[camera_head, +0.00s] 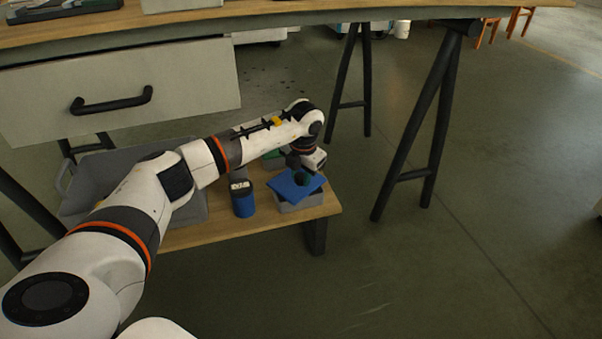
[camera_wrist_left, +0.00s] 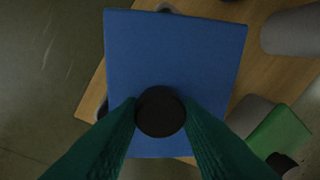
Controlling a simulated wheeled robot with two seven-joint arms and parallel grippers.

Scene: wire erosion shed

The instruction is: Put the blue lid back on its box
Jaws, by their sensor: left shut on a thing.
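The blue lid (camera_head: 284,187) is square and flat with a round black knob (camera_wrist_left: 160,112) on top. My left gripper (camera_head: 303,178) is shut on this knob, and its green fingers flank it in the left wrist view. The lid also shows there as a large blue panel (camera_wrist_left: 175,55). The grey box (camera_head: 302,202) stands on the low wooden shelf, directly below the lid. The lid is turned relative to the box and juts past its left side. It looks slightly raised; any contact with the rim is hidden. My right gripper is not in view.
A green object (camera_wrist_left: 280,130) is nearby. The tabletop, drawer (camera_head: 120,90) and trestle legs (camera_head: 420,130) surround the shelf.

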